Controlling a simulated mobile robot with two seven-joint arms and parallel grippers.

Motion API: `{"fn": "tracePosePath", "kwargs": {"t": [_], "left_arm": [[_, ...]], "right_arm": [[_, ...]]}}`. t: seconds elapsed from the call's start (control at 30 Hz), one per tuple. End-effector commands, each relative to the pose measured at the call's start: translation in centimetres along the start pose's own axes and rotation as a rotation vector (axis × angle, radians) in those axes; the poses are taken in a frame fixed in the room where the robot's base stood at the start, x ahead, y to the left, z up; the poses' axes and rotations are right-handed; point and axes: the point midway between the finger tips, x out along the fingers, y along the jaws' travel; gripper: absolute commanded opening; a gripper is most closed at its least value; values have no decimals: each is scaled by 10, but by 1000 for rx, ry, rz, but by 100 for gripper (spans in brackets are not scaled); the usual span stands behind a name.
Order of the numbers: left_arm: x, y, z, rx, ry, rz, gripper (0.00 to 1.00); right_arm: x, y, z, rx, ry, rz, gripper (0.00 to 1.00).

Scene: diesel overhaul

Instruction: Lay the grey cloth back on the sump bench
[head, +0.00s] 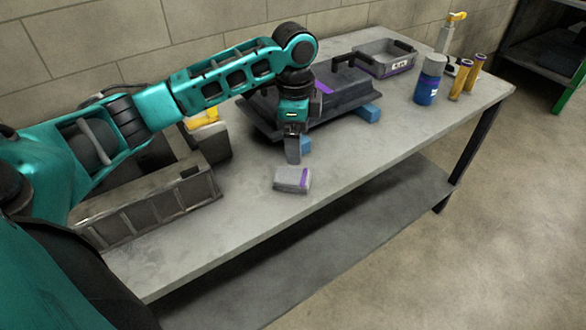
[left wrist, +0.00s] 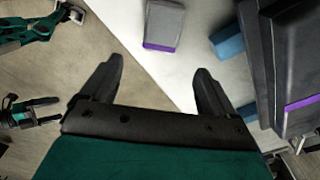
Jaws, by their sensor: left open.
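The grey cloth (head: 292,179) is a small folded block with a purple stripe, lying on the sump bench (head: 345,158) near its front edge. It also shows in the left wrist view (left wrist: 163,22), beyond the fingertips. My left gripper (head: 293,155) hangs just above and behind the cloth in the head view, pointing down. In the left wrist view its two fingers (left wrist: 158,75) stand wide apart with nothing between them. The gripper and cloth look apart. My right gripper (left wrist: 22,112) seems to show at the left of the wrist view, too small to judge.
A dark sump pan (head: 335,98) rests on blue blocks (head: 369,112) behind the gripper. A grey bin (head: 385,57), a blue bottle (head: 428,80) and yellow tubes (head: 461,80) stand farther right. A metal tray (head: 150,205) lies left. The bench front is clear right of the cloth.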

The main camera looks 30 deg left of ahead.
Motion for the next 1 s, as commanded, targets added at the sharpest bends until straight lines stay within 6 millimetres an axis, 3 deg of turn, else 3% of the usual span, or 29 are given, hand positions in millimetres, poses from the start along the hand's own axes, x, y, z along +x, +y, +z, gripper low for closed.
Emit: {"fn": "tracePosePath", "kwargs": {"t": [0.2, 0.33, 0.47, 0.57, 0.67, 0.8, 1.0], "left_arm": [[74, 46, -71, -42, 235, -91, 89], [99, 78, -108, -129, 429, -155, 89], [115, 106, -128, -263, 607, -206, 89], [130, 123, -126, -396, 706, -243, 89], [150, 140, -112, -537, 770, -285, 89], [174, 168, -79, -709, 819, -356, 89], [191, 202, -37, -838, 835, -441, 89]], "right_arm": [[0, 0, 0, 0, -1, 0, 100], [0, 0, 0, 0, -1, 0, 100], [0, 0, 0, -1, -1, 0, 100], [0, 0, 0, -1, -1, 0, 100], [0, 0, 0, -1, -1, 0, 100], [0, 0, 0, -1, -1, 0, 100], [0, 0, 0, -1, -1, 0, 100]]}}
